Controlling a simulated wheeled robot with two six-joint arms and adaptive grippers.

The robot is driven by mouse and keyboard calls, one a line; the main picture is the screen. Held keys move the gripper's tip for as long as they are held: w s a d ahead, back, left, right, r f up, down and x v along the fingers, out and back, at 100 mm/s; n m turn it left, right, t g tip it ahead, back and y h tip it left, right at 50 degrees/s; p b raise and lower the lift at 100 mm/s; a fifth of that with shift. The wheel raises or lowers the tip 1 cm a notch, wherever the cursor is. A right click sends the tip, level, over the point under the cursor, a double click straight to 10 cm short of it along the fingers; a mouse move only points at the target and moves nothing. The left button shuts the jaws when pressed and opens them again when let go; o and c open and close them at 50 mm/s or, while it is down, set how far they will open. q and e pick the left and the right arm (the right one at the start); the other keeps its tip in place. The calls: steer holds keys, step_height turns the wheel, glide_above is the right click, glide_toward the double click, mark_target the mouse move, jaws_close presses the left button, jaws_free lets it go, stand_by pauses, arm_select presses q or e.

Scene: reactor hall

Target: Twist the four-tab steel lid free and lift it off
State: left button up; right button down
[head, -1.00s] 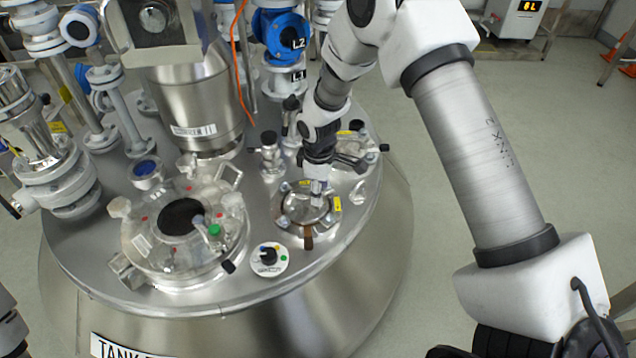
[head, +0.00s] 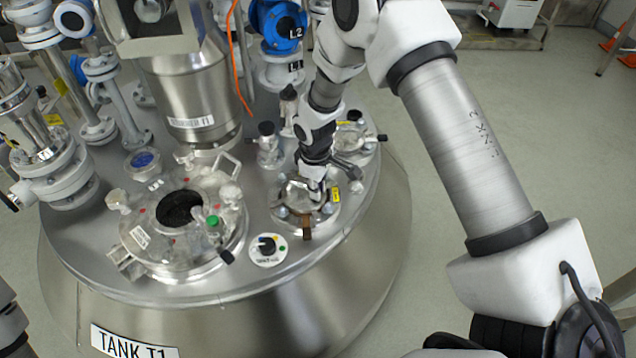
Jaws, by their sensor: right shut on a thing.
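The steel lid (head: 297,196) is a small round plate with tabs around its rim, on the top of the tank (head: 235,275), right of centre. My right gripper (head: 316,196) reaches down onto the lid from above and is shut on it, with the fingertips near its middle. The gripper hides part of the lid, and I cannot tell whether the lid is raised off its seat. A brown strap or handle (head: 307,228) sticks out at the lid's front edge. My left gripper is not in view.
A large clear-covered port (head: 180,215) with a dark opening stands left of the lid. A dial (head: 267,249) sits in front. A valve stem (head: 268,145) and another clamped port (head: 351,140) stand close behind. Blue-headed valves (head: 278,25) and pipes crowd the back.

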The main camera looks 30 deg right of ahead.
steer(key=shift+s+a+r+m, duration=0.1)
steer(key=shift+s+m, duration=0.05)
steer(key=shift+m, duration=0.45)
step_height(320, 180, up, 8)
steer(key=p, duration=0.8)
steer(key=shift+f, duration=0.35)
